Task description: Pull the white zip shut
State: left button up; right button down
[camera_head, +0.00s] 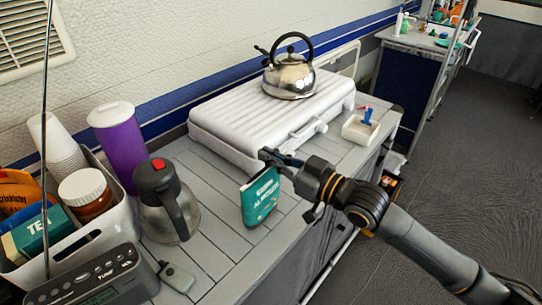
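A green pouch (261,199) with white lettering that seems to read "Almonds" stands upright near the front edge of the grey slatted counter. No white zip can be made out; the pouch's top edge is partly hidden by my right gripper. My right gripper (273,157) reaches in from the lower right, with its fingertips at or just above the top of the pouch. Whether the fingers touch the pouch or are closed on its top is too small to tell. My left gripper is not in view.
A white ribbed appliance (235,110) with a front handle stands behind the pouch, a steel kettle (289,77) on top. A grey jug (166,200) stands left of the pouch. A white tray (361,130) sits to the right. A radio (95,280) and a filled bin (100,235) crowd the left.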

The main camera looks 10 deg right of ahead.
aim_at(248, 193)
jog(key=shift+s+a+p, duration=0.2)
jog(key=shift+a+p, duration=0.05)
jog(key=shift+p, duration=0.05)
jog(key=s+a+p, duration=0.4)
jog(key=s+a, duration=0.1)
jog(key=shift+a+r, duration=0.1)
jog(key=shift+a, duration=0.1)
jog(key=shift+s+a, duration=0.1)
jog(key=c, duration=1.5)
grip_release()
jog(key=v, duration=1.2)
